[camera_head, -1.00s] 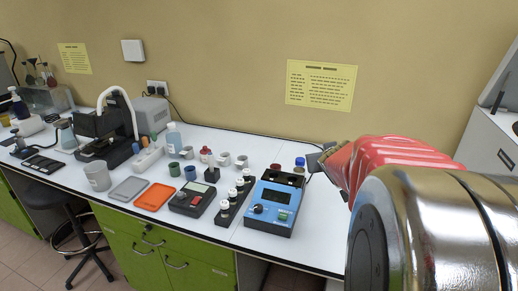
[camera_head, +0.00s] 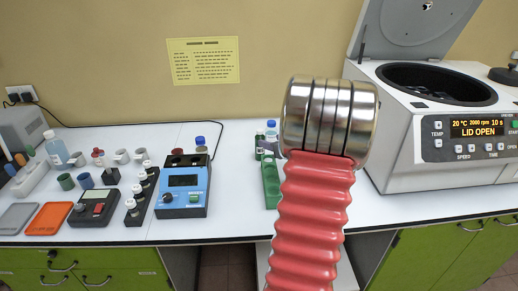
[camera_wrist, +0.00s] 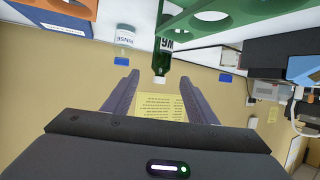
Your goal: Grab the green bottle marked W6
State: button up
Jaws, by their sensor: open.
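In the wrist view, which is upside down, the green bottle marked W6 (camera_wrist: 166,62) has a white cap and sits at the green rack (camera_wrist: 212,22). My gripper (camera_wrist: 158,77) is open and empty. The bottle's cap shows between the two fingertips in the picture, with no visible contact. In the head view the green rack (camera_head: 271,186) is on the table just left of my arm, which covers most of my gripper. The W6 label cannot be read there.
A clear bottle marked RINSE (camera_wrist: 125,38) with a blue cap is near the rack. The centrifuge (camera_head: 440,130) stands open at the right. A blue device (camera_head: 183,190) is left of the rack, with bare table between. The yellow notice (camera_head: 203,61) hangs on the wall.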

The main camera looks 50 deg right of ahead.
aim_at(263, 139)
jog(key=shift+x, duration=4.35)
jog(key=shift+x, duration=2.6)
jog(key=shift+a, duration=0.15)
jog(key=shift+c, duration=0.4)
jog(key=c, duration=1.1)
jog(key=shift+c, duration=0.2)
notch_tip(263, 139, up, 10)
